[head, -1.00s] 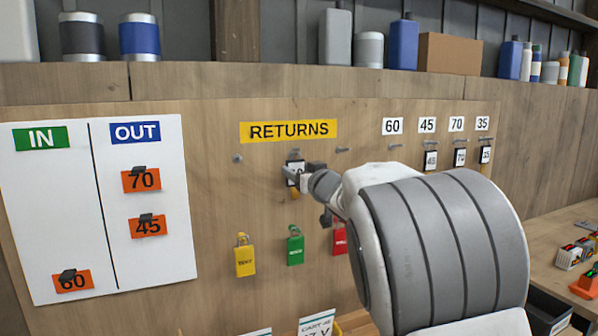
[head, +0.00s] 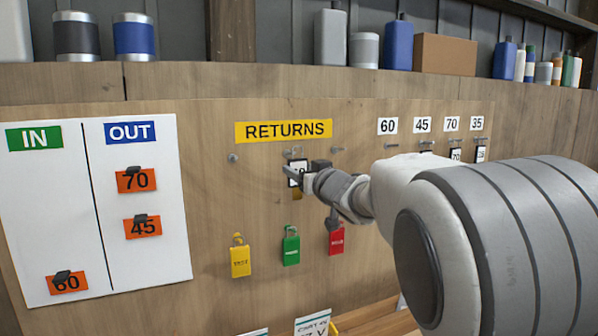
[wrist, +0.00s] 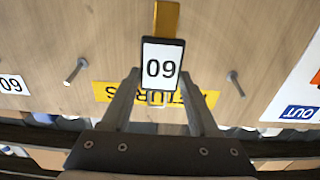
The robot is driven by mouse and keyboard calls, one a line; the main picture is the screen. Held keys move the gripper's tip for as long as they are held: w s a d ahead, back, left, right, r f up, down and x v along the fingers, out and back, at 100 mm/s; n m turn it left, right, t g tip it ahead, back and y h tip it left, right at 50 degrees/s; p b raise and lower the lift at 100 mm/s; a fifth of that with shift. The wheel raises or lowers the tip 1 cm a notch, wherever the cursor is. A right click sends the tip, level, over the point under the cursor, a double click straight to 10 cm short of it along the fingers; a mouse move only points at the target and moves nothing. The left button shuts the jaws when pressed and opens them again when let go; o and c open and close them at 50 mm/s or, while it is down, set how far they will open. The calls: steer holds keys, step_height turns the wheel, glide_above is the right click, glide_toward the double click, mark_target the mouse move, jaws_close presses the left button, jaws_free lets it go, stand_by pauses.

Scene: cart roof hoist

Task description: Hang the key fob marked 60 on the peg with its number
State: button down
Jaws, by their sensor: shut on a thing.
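The key fob marked 60 (wrist: 161,64) has a white face in a black frame and a brass-coloured part. It shows upside down in the wrist view. My gripper (wrist: 159,88) is shut on it, one finger at each side. In the head view the fob (head: 296,172) is under the RETURNS sign, partly covered by my gripper (head: 303,174). A middle peg (head: 292,151) is just above it; I cannot tell whether the fob's ring is still on it. The peg under the 60 label (head: 391,146) is bare, up and to the right.
Bare RETURNS pegs stand left (head: 233,158) and right (head: 338,150) of the fob. Yellow (head: 240,261), green (head: 291,250) and red (head: 336,240) padlocks hang below. Fobs hang under 70 (head: 455,156) and 35 (head: 480,154); my arm covers much of the 45 place.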

steer(key=shift+s+d+r, duration=0.1)
steer(key=shift+s+d, duration=0.05)
steer(key=shift+s, duration=0.1)
steer(key=b+v, duration=0.1)
steer(key=v, duration=0.4)
stand_by(0.5)
stand_by(0.5)
